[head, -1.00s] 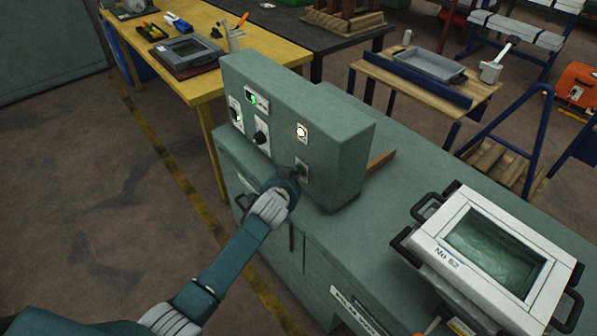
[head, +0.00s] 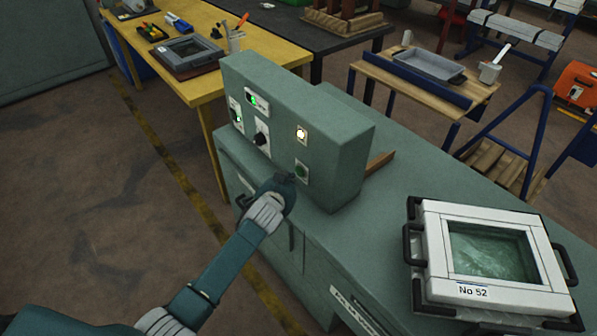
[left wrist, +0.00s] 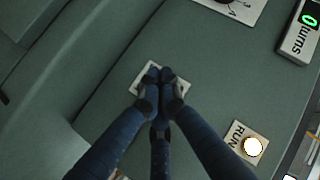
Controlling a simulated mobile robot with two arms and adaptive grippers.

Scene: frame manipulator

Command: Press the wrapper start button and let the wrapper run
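The green start button (head: 301,171) sits on a pale plate low on the right of the green control box's front. In the left wrist view its plate (left wrist: 181,86) shows behind my fingertips, which hide the button. My left gripper (head: 289,181) is just in front of and below-left of the button, with a small gap in the head view. Its dark fingers (left wrist: 160,76) are together and hold nothing visible. The RUN lamp (head: 301,134) above the button is lit; it also shows in the left wrist view (left wrist: 252,147). My right gripper is not in view.
A white frame (head: 435,235) marked No 52, with black handles, stands on the right of the green machine top (head: 400,180). The box also carries a turns counter (left wrist: 309,18), showing a green 0, and a black knob (head: 262,139). A yellow table (head: 205,85) stands behind.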

